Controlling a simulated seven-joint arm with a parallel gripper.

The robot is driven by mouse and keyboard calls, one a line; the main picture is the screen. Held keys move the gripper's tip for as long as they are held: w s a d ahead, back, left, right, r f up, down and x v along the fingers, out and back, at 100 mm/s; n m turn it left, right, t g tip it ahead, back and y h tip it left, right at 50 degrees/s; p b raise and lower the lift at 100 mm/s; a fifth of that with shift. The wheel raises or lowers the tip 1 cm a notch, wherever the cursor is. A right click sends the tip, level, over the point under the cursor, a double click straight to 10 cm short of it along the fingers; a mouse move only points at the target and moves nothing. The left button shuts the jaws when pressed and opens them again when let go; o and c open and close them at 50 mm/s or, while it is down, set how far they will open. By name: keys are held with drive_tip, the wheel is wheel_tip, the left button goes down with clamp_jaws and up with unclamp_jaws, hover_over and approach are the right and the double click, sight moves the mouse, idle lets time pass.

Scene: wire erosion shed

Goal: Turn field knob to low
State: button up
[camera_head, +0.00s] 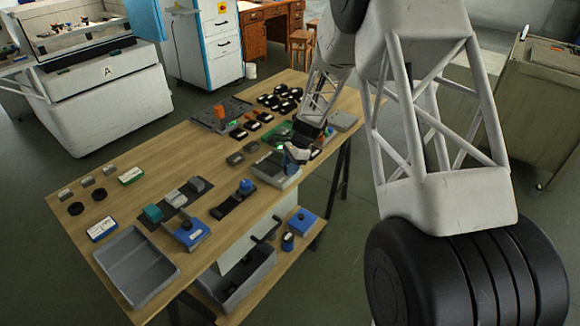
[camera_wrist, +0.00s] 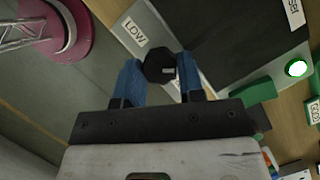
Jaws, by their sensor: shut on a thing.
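The black field knob (camera_wrist: 159,67) sits between the two blue fingers of my gripper (camera_wrist: 160,80) in the wrist view. The fingers are shut on its sides. A small light mark shows on the knob's face, toward its lower right. A white label reading LOW (camera_wrist: 134,32) lies up and left of the knob. Another white label (camera_wrist: 295,14) is cut off at the top right, and I cannot read it all. In the head view my gripper (camera_head: 299,151) is down over a grey unit (camera_head: 281,176). The knob cannot be made out there.
A lit green lamp (camera_wrist: 297,68) is right of the knob in the wrist view. On the wooden table (camera_head: 120,198), a dark panel with an orange knob (camera_head: 221,112) stands behind my gripper. A grey tray (camera_head: 138,264) lies front left.

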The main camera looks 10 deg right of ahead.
drive_tip(key=shift+w+n+g, duration=0.1)
drive_tip(key=shift+n+g, duration=0.5)
drive_tip(key=shift+n, duration=1)
drive_tip(key=shift+h, duration=0.3)
drive_tip(key=o, duration=0.9)
drive_tip(key=shift+a, duration=0.1)
